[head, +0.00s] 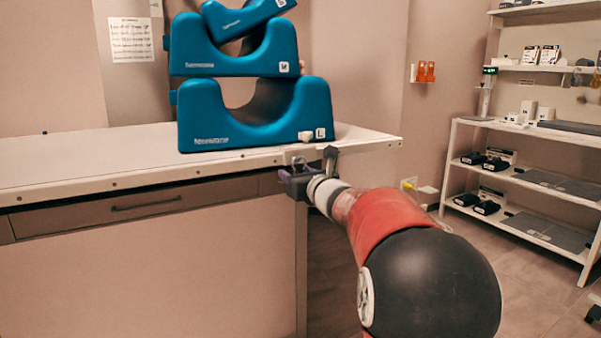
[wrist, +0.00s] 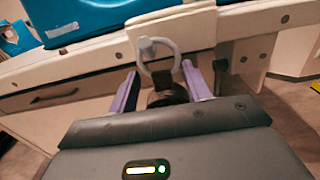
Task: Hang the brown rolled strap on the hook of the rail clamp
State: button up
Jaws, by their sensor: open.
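The rail clamp (wrist: 185,32) is a pale block on the table's edge rail, with a grey ring-like hook (wrist: 176,56) on its front. In the head view the clamp (head: 298,156) shows small at the table's right front. The brown rolled strap (wrist: 167,92) is dark and partly hidden behind my gripper's body; its upper end meets the lower part of the hook. I cannot tell whether it is looped over the hook. My gripper (wrist: 160,72) is open, its purple fingers on either side of the strap and hook, apart from the strap. In the head view my gripper (head: 292,172) is just below the clamp.
A dark lever (wrist: 220,76) hangs from the rail just right of my gripper. Stacked blue head supports (head: 250,125) stand on the white table (head: 80,155) above. A drawer (head: 140,203) is below left. White shelves (head: 520,130) stand far right, with open floor between.

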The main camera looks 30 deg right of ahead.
jog(key=shift+w+a+f, duration=0.15)
jog(key=shift+w+a, duration=0.1)
jog(key=shift+a, duration=0.05)
jog(key=shift+s+d, duration=0.1)
jog(key=shift+d, duration=0.05)
jog(key=shift+s, duration=0.35)
jog(key=s, duration=0.7)
jog(key=s+a+f+n+g+y+p, duration=0.1)
jog(key=s+a+f+n+g+y, duration=0.25)
jog(key=s+a+n, duration=0.5)
jog(key=s+a+f+n+g+y+p, duration=0.1)
jog(key=s+a+f+n+g+y, duration=0.3)
jog(key=a+n, duration=0.75)
jog(key=s+d+f+n+g+h+p, duration=0.1)
jog(key=s+f+n+g+h, duration=0.1)
jog(key=s+n, duration=0.5)
jog(key=s+d+f+n+g+h+p, duration=0.1)
jog(key=s+f+n+g+h, duration=0.2)
jog(key=s+f+n+h, duration=0.2)
jog(key=s+n+h, duration=0.1)
jog(key=s+n, duration=0.2)
jog(key=s, duration=0.2)
jog(key=shift+s+d+n, duration=0.15)
jog(key=shift+s+n, duration=0.05)
jog(key=shift+n, duration=0.1)
